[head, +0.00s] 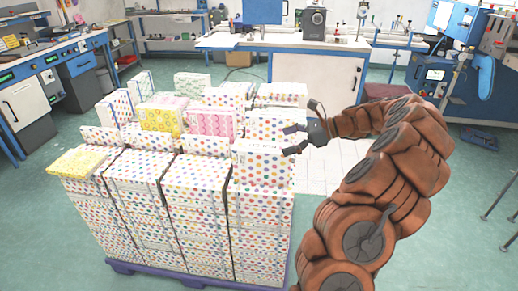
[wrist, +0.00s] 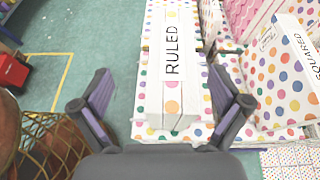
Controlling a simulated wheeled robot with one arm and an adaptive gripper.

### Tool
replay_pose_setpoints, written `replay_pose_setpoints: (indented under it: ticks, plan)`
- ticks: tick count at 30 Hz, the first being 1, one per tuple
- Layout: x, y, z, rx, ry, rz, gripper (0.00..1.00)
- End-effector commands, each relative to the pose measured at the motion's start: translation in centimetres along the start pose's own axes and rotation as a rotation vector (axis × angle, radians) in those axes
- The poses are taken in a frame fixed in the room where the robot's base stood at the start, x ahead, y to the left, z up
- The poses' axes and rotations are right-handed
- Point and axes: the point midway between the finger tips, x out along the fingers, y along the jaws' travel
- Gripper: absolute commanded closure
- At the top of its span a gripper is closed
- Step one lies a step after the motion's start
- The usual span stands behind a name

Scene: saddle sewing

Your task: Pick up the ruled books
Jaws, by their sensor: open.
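The ruled books (wrist: 187,95) are a white, polka-dotted pack with a label strip reading RULED. In the wrist view they lie in the middle, between the fingers of my gripper (wrist: 160,75). The gripper is open and empty, one finger on each side of the pack; I cannot tell whether either touches it. In the head view my gripper (head: 288,140) is at the right side of the stacked packs, its fingers pointing left by an upper dotted pack (head: 262,172). No label there is legible.
A dotted pack marked SQUARED (wrist: 285,75) lies close on the right in the wrist view. Many dotted packs fill a purple pallet (head: 125,268), with yellow (head: 160,119) and pink (head: 211,122) packs on top. A workbench (head: 300,42) stands behind. Green floor is clear in front.

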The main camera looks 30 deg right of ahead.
Motion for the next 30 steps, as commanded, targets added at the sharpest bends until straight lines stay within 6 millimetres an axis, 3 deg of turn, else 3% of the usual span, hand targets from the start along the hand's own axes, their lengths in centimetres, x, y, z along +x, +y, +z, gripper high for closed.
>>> replay_pose_setpoints:
  ticks: [2, 5, 17, 25, 30]
  plan:
    - [-1.3, -0.7, -0.1, 0.03, -0.008, -0.027, 0.01]
    - [-1.6, -1.1, -0.4, 0.046, -0.013, -0.041, 0.01]
    - [1.5, -1.2, -0.7, 0.046, -0.013, -0.042, 0.01]
    - [5.2, -1.2, -0.9, 0.044, -0.012, -0.037, 0.01]
    - [6.0, -1.3, -1.0, 0.044, -0.012, -0.039, 0.01]
